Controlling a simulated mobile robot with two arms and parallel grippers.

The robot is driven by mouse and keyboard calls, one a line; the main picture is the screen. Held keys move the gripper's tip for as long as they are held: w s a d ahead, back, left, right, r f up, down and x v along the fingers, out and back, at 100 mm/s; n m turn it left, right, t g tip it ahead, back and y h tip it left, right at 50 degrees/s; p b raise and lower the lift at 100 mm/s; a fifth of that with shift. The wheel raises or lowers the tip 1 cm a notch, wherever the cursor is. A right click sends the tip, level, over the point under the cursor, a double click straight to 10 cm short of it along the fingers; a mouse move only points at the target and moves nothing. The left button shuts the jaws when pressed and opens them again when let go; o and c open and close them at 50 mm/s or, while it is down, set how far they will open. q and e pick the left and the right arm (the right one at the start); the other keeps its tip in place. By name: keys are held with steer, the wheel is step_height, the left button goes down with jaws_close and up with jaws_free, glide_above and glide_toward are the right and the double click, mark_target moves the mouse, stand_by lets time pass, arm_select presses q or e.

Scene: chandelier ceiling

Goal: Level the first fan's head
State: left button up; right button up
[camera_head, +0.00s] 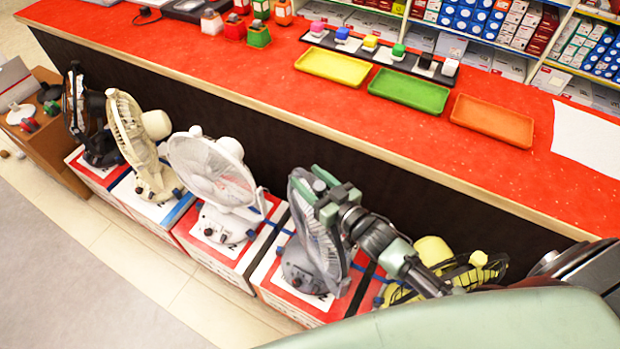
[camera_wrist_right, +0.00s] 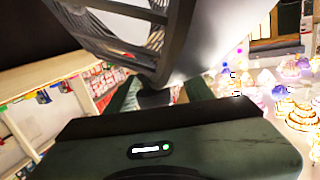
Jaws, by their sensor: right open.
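Several fans stand in a row on boxes along the counter's front: a black fan (camera_head: 84,115), a beige fan (camera_head: 137,140), a white fan (camera_head: 213,175), a grey fan (camera_head: 315,230) and a yellow fan (camera_head: 435,252). I cannot tell which one counts as the first. My right gripper (camera_head: 326,197) is open at the upper part of the grey fan's head, which it partly hides. The right wrist view shows the grey fan's cage and housing (camera_wrist_right: 150,35) close above the open fingers; contact is unclear. My left gripper is out of view.
The red counter (camera_head: 400,140) runs behind the fans, with a yellow tray (camera_head: 333,67), a green tray (camera_head: 408,91) and an orange tray (camera_head: 492,121). A brown box (camera_head: 45,135) stands at the left. The floor (camera_head: 90,270) in front is clear.

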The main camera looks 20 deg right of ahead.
mark_target(322, 191)
steer(key=b+v, duration=0.1)
steer(key=v, duration=0.6)
steer(key=shift+s+d, duration=0.1)
steer(key=shift+s, duration=0.25)
